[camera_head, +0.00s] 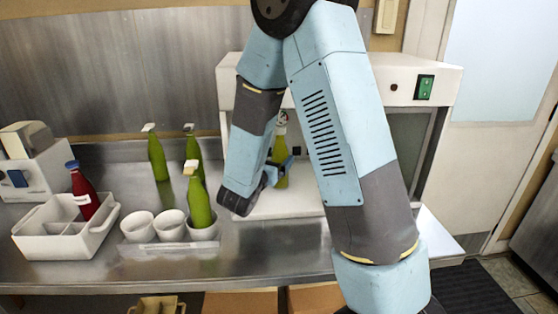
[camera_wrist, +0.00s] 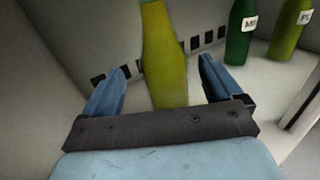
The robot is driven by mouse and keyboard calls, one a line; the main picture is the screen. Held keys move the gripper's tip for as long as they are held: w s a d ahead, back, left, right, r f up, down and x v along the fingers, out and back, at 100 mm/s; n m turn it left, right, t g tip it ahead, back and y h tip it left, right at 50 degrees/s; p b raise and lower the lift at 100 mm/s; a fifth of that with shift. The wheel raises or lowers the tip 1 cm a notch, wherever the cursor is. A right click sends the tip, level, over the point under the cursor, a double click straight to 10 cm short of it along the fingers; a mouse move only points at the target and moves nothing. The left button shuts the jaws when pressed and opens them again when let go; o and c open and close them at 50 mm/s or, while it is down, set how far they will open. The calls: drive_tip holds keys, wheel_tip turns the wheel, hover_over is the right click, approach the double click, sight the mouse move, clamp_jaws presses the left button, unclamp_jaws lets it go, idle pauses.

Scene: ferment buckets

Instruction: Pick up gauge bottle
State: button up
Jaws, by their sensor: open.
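The gauge bottle (camera_head: 281,158), yellow-green with a round fitting on its top, stands upright at the open front of the white cabinet. My gripper (camera_head: 272,176) is beside it at bottle height, partly hidden by my arm. In the wrist view my gripper (camera_wrist: 162,85) is open, with one blue finger on each side of the yellow-green bottle (camera_wrist: 164,60). Gaps show between the bottle and both fingers. The bottle's top is cut off by the frame edge.
Green bottles (camera_head: 157,158) stand to the left, one in a cup of the cup tray (camera_head: 168,246). A white caddy (camera_head: 62,240) holds a red bottle (camera_head: 83,190). The white cabinet (camera_head: 412,68) encloses the gauge bottle. Two labelled bottles (camera_wrist: 240,35) show at right in the wrist view.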

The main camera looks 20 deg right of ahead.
sight(282, 153)
drive_tip(key=shift+f+x, duration=0.15)
drive_tip(key=shift+x, duration=1.15)
drive_tip(key=shift+f+x, duration=0.1)
drive_tip(key=shift+x, duration=1.2)
drive_tip(key=shift+s+d, duration=0.15)
drive_tip(key=shift+d, duration=0.05)
drive_tip(key=shift+c, duration=0.2)
drive_tip(key=c, duration=1.5)
drive_tip(key=shift+c, duration=0.3)
drive_tip(key=shift+r, duration=0.15)
